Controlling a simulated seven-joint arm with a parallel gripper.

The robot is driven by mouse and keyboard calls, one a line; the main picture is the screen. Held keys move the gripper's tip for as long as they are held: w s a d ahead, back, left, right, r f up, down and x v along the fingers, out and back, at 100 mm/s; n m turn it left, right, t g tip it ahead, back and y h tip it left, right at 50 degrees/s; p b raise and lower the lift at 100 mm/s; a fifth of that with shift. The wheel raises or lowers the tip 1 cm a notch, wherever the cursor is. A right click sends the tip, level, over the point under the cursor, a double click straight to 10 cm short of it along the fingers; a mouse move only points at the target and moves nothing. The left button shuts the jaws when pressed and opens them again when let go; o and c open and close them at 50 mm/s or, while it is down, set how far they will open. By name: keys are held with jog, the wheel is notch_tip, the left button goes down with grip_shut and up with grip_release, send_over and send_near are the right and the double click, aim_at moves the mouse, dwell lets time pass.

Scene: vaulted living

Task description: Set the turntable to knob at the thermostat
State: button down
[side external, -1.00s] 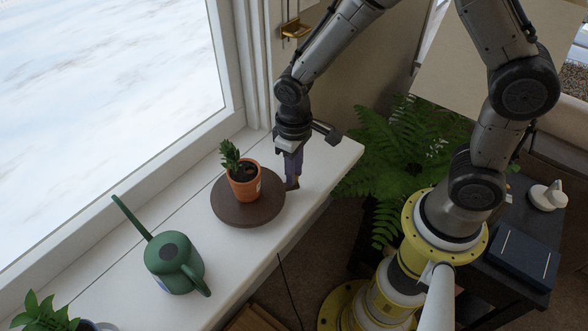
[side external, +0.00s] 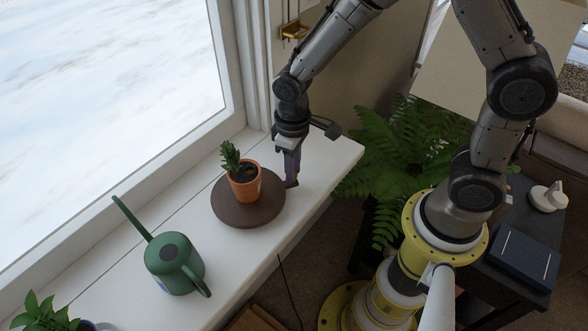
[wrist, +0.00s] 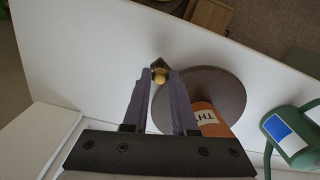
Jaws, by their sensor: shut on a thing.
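The turntable (side external: 232,215) is a round dark brown disc on the white window sill. A terracotta pot (side external: 245,188) with a green plant stands on it. In the wrist view the disc (wrist: 222,84) has a small brass knob (wrist: 159,77) at its edge, with a dark pointed piece beside it. My gripper (side external: 291,184) reaches down at the disc's right edge. In the wrist view its two purple fingers (wrist: 160,82) stand either side of the knob, shut on it. The pot (wrist: 208,120) shows part of a label reading "TH". I cannot make out a thermostat.
A green watering can (side external: 173,263) stands on the sill in front-left of the turntable, and another plant (side external: 45,314) is at the near corner. The window lies left. A brass fitting (side external: 294,30) is on the back wall. A fern (side external: 398,150) grows beyond the sill's right edge.

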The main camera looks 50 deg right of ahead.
jog(key=shift+w+d+n, duration=0.35)
jog(key=shift+w+n, duration=0.45)
jog(key=shift+n, duration=0.05)
jog(key=shift+w+d+n, duration=0.3)
jog(key=shift+w+n, duration=0.45)
jog(key=shift+n, duration=0.1)
jog(key=shift+w+d+n, duration=0.15)
jog(key=shift+w+n, duration=1.15)
jog(key=shift+n, duration=0.1)
jog(key=c, duration=0.7)
grip_release()
jog(key=shift+r, duration=0.15)
notch_tip(320, 180, up, 14)
jog(key=shift+f, duration=0.2)
